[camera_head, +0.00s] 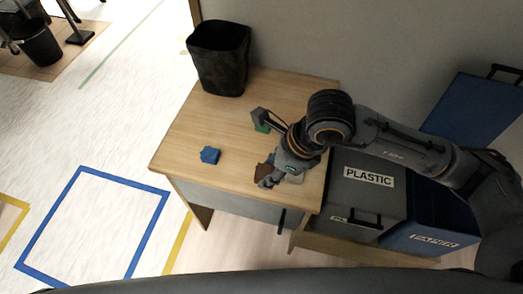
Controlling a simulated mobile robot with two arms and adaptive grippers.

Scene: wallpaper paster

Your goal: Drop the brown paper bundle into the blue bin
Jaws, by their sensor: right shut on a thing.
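My right gripper (262,148) is over the wooden table, its arm reaching in from the right. It is shut on the brown paper bundle (264,172), which is small and partly hidden by the fingers. The blue bin (425,222) stands on the right, past the grey bin, with a white label that seems to read PAPER. A blue panel with a black handle (475,108) stands up behind it and looks like its raised lid. My arm hides part of the bin's opening. My left gripper is not in view.
A blue crumpled piece (209,155) and a green piece (262,127) lie on the wooden table (190,125). A black waste basket (219,62) stands at its back left. The grey PLASTIC bin (362,200) is shut, between table and blue bin.

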